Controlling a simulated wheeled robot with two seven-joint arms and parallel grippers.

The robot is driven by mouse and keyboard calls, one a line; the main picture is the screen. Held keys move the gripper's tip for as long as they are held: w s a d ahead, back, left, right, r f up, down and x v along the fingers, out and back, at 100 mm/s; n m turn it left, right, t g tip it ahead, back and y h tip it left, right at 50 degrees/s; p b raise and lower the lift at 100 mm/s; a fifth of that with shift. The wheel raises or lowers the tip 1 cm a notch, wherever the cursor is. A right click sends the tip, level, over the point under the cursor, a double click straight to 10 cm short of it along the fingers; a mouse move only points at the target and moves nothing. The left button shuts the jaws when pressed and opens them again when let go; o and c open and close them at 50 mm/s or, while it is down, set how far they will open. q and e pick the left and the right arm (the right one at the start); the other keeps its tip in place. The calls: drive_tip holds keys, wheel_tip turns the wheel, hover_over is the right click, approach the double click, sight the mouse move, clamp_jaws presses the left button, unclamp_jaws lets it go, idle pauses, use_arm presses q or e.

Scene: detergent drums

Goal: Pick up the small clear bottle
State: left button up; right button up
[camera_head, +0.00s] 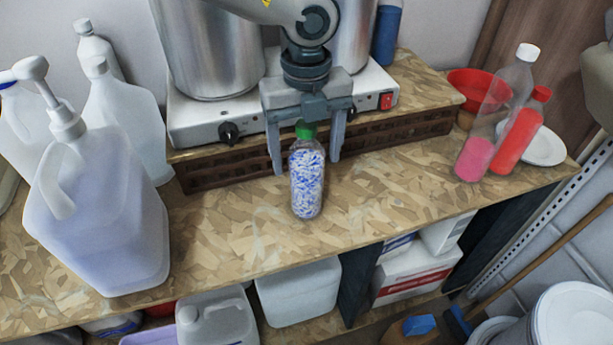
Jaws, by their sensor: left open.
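A small clear bottle (307,183) with a green cap and blue-and-white contents stands upright on the wooden board worktop (400,205), near the middle of the view. My left gripper (306,165) comes down from above behind it, fingers pointing down. The gripper is open, with one finger on each side of the bottle's upper part as seen here. I cannot tell whether the fingers touch the bottle or stand behind it. My right gripper is not in view.
A hotplate (205,120) with large metal pots stands behind the bottle. A big white pump jug (100,220) stands at the left. A clear bottle with pink contents (477,158) and a red bottle (520,138) stand at the right. The worktop beside the small bottle is clear.

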sight(308, 135)
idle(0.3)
use_arm(q)
drive_tip(key=shift+r, duration=0.1)
clamp_jaws()
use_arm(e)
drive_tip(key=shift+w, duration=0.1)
use_arm(q)
drive_tip(key=shift+w+r+b, duration=0.1)
drive_tip(key=shift+r+b, duration=0.2)
drive_tip(key=shift+r, duration=0.1)
wheel_tip(308, 135, up, 3)
drive_tip(key=shift+d+r+b, duration=0.1)
drive_tip(key=shift+b, duration=0.75)
drive_tip(key=s+d+r+b, duration=0.4)
drive_tip(key=s+r, duration=0.3)
drive_tip(key=s, duration=0.3)
drive_tip(key=shift+s+d, duration=0.35)
drive_tip(key=shift+d, duration=0.05)
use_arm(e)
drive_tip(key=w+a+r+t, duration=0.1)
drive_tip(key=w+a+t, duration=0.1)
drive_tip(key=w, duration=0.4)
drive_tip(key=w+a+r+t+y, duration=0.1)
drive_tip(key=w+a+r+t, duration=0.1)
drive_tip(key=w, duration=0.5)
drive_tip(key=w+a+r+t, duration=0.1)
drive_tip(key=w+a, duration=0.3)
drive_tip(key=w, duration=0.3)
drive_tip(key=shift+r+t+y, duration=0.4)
